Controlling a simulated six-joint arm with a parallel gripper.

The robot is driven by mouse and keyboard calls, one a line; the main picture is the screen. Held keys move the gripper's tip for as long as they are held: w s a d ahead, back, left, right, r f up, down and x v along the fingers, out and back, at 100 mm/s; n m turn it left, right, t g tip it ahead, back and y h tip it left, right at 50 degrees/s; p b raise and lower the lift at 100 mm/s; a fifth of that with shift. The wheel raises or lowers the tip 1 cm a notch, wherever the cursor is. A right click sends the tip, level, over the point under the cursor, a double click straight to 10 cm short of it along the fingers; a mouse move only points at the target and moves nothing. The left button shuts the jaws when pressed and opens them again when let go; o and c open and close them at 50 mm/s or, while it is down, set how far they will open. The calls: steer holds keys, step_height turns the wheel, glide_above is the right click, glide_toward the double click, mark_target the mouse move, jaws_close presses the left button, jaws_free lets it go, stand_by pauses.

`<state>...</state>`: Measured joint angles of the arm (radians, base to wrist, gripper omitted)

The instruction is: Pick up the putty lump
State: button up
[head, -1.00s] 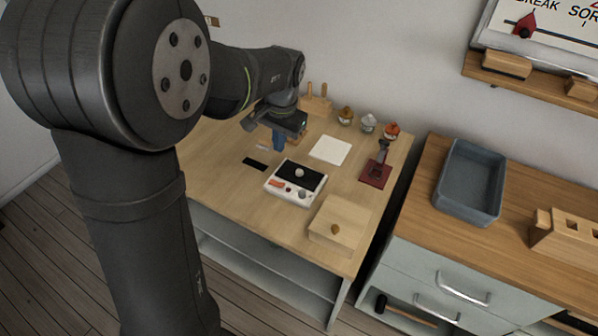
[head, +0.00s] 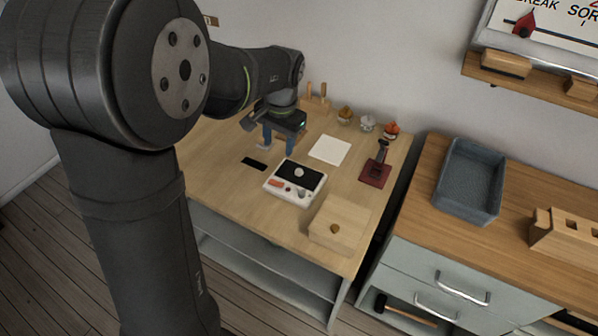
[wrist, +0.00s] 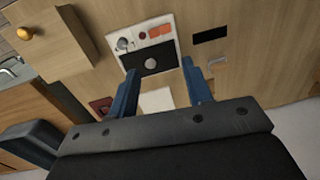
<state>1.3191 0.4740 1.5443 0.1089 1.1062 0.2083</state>
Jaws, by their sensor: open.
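A small pale round lump, which looks like the putty (head: 299,172), sits on the black plate of a white device like a scale (head: 282,194). The lump also shows in the wrist view (wrist: 150,64), on the black plate. My gripper (head: 279,149) is open and empty, with its two blue fingers pointing down. It is above the table, behind and slightly left of the device in the head view. In the wrist view the lump appears between the fingertips (wrist: 160,69), but farther off and not touched.
On the wooden table (head: 225,175) are a black strip (head: 255,164), a white sheet (head: 330,149), a dark red stand (head: 376,172), a wooden box (head: 338,222) and several small jars at the back. A grey-blue tray (head: 470,182) stands on the right counter.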

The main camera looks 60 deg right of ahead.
steer(key=n+h, duration=0.4)
glide_above(299, 171)
steer(key=a, duration=0.2)
steer(key=f, duration=0.9)
steer(key=shift+s+a, duration=0.2)
steer(key=shift+n+t, duration=0.3)
steer(key=shift+s+x, duration=0.2)
steer(key=shift+x, duration=1.15)
steer(key=shift+s+x, duration=0.2)
steer(key=shift+x, duration=1.1)
steer(key=shift+f, duration=0.1)
jaws_close()
